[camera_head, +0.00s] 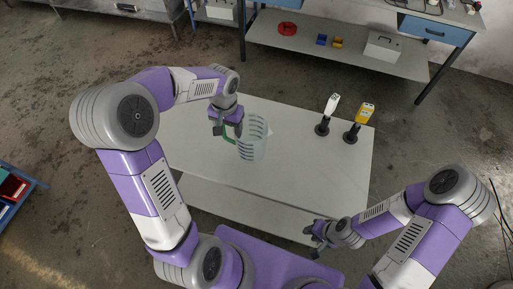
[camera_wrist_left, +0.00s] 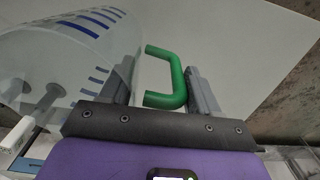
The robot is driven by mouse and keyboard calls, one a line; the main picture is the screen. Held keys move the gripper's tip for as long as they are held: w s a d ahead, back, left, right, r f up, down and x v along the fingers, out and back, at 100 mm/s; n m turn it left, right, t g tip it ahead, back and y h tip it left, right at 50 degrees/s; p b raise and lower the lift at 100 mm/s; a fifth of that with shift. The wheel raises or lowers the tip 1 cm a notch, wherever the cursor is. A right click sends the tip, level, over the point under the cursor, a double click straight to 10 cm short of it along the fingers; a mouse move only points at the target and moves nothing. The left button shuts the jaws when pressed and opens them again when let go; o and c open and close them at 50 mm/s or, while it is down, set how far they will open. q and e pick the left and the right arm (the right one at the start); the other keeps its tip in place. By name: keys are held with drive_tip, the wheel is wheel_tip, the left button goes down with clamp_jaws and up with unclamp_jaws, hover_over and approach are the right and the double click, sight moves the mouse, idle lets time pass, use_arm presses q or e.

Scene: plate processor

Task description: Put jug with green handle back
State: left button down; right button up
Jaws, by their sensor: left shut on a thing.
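The clear jug (camera_head: 255,147) with blue marks is over the white table, left of its middle. Its green handle (camera_head: 229,139) faces left, towards my left gripper (camera_head: 227,130). In the left wrist view the green handle (camera_wrist_left: 176,72) lies between the two fingers of my left gripper (camera_wrist_left: 160,92), which is shut on it. The jug body (camera_wrist_left: 70,50) fills the left of that view. I cannot tell whether the jug's base touches the table. My right gripper (camera_head: 316,236) hangs near the table's front right edge, away from the jug; its jaw opening is too small to tell.
The white table (camera_head: 300,165) has free room right of the jug. A white tool (camera_head: 332,103) and a yellow tool (camera_head: 366,111) stand on dark bases at its back right. A bench (camera_head: 340,60) with a lower shelf stands behind. A blue-edged rack (camera_head: 20,190) is at far left.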

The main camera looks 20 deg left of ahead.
sight(230, 141)
use_arm(q)
drive_tip(key=shift+s+a+f+b, duration=0.1)
drive_tip(key=shift+f+b, duration=0.35)
drive_tip(key=shift+f, duration=1.9)
drive_tip(key=shift+s+a+f+b, duration=0.1)
drive_tip(key=shift+f+b, duration=0.3)
drive_tip(key=shift+f, duration=1.95)
drive_tip(key=shift+d, duration=0.1)
drive_tip(key=shift+f, duration=0.15)
drive_tip(key=shift+c, duration=1.2)
unclamp_jaws()
